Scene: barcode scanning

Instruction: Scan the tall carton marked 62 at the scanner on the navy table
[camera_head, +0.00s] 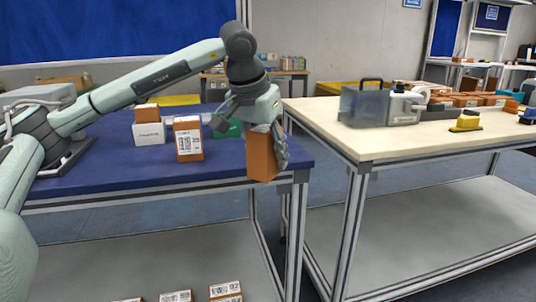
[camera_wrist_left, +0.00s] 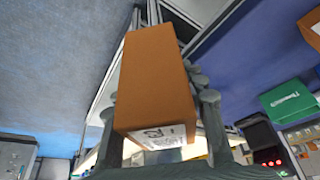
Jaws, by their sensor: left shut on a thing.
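My left gripper (camera_head: 264,130) is shut on a tall orange-brown carton (camera_head: 261,158), which hangs below it at the right front corner of the navy table (camera_head: 110,172). In the left wrist view the carton (camera_wrist_left: 155,80) sits between the fingers, a plain long face showing. A white label with a black number, seemingly 62, and a partly hidden code is on its end near the gripper. A black device with a red light (camera_wrist_left: 267,156), perhaps the scanner, shows at lower right there. In the head view I cannot make the scanner out clearly. My right gripper is out of view.
On the navy table stand a labelled orange carton (camera_head: 188,140), a white box (camera_head: 149,134), a small orange box (camera_head: 146,113) and a partly hidden green box (camera_head: 233,131). A cream table (camera_head: 320,117) with a grey machine (camera_head: 380,105) is at right, across a narrow gap.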

